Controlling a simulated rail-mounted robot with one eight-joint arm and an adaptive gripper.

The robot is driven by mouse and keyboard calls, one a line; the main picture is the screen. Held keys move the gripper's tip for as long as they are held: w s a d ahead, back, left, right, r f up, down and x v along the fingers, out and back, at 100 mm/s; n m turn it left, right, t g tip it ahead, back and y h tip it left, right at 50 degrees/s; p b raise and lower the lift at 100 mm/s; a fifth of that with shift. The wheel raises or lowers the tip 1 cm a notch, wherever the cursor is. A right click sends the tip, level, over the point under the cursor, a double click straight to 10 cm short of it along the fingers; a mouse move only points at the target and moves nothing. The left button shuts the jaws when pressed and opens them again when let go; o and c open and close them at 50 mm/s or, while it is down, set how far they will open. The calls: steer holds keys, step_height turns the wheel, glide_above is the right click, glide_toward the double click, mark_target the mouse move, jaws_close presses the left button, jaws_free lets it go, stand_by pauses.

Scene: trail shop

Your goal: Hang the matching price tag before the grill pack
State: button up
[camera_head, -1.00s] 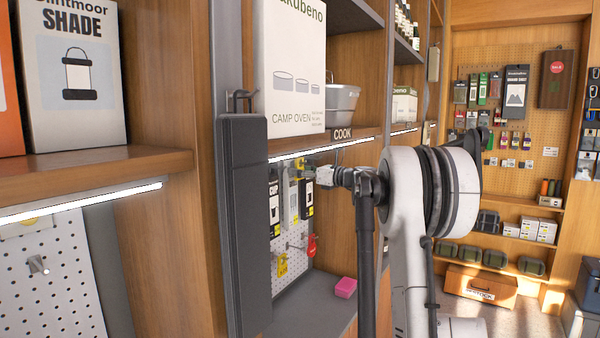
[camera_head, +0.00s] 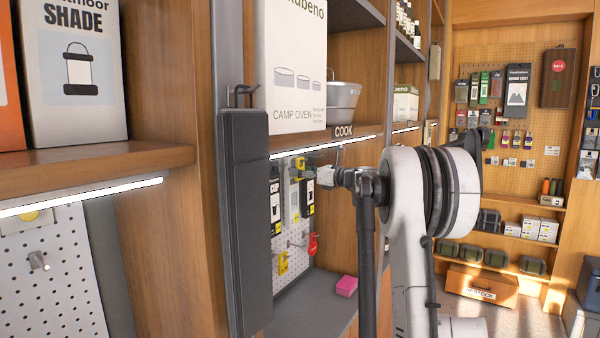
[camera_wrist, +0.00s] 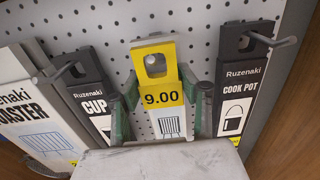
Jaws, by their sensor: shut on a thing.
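A yellow price tag (camera_wrist: 161,92) reading 9.00 is between the two fingers of my gripper (camera_wrist: 162,108) in the wrist view. It stands upright with its hole near the top.
A cup pack (camera_wrist: 92,100) hangs close on the left and a cook pot pack (camera_wrist: 240,88) close on the right. A partly cut-off pack (camera_wrist: 32,120) is farther left. Below the COOK shelf, a pink block (camera_head: 346,286) lies on the grey ledge.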

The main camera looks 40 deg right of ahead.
steer(key=o, duration=1.2)
steer(key=shift+c, duration=0.2)
steer(key=shift+s, duration=0.15)
steer(key=v, duration=1.1)
steer(key=shift+s+d, duration=0.15)
steer(key=shift+s, duration=0.2)
